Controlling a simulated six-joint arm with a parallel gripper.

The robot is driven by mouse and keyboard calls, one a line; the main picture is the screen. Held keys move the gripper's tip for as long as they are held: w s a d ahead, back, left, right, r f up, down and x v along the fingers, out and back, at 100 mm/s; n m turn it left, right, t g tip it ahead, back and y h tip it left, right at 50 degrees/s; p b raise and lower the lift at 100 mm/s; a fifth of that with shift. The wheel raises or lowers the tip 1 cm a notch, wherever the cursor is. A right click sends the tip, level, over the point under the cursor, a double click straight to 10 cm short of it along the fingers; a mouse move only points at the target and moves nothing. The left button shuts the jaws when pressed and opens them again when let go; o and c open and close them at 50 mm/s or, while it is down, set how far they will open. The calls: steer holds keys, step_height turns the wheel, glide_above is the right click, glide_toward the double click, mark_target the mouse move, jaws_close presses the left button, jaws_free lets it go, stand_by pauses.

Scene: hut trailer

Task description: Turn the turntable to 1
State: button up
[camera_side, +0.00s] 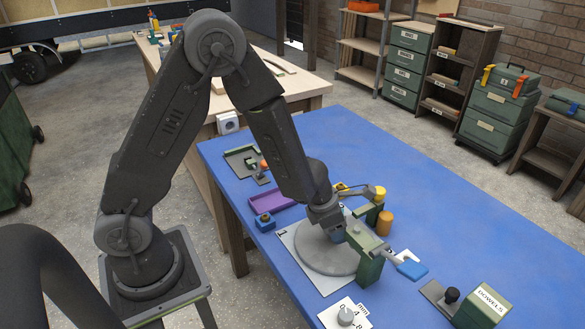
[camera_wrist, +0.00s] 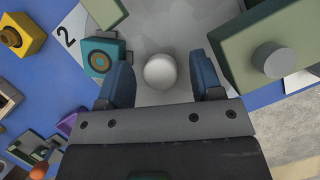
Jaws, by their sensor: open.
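The turntable (camera_side: 318,258) is a round grey disc on a pale plate (camera_side: 292,243) on the blue table. A "1" shows at the plate's left corner in the side view, and a "2" (camera_wrist: 66,41) at its upper left in the wrist view. My gripper (camera_side: 338,235) points down over the disc. In the wrist view its two blue fingers (camera_wrist: 161,85) are apart, with a pale round knob (camera_wrist: 160,71) showing between them. I cannot tell whether they touch it. Part of the disc is hidden by my gripper.
A green post (camera_side: 370,268) stands close right of my gripper, with a blue-handled lever (camera_side: 411,268) beyond. A purple tray (camera_side: 272,202) and a blue block (camera_side: 264,222) lie left. A dial (camera_side: 345,315) and a dowels box (camera_side: 482,305) are in front. The table's right is clear.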

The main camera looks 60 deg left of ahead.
steer(key=shift+m, duration=0.4)
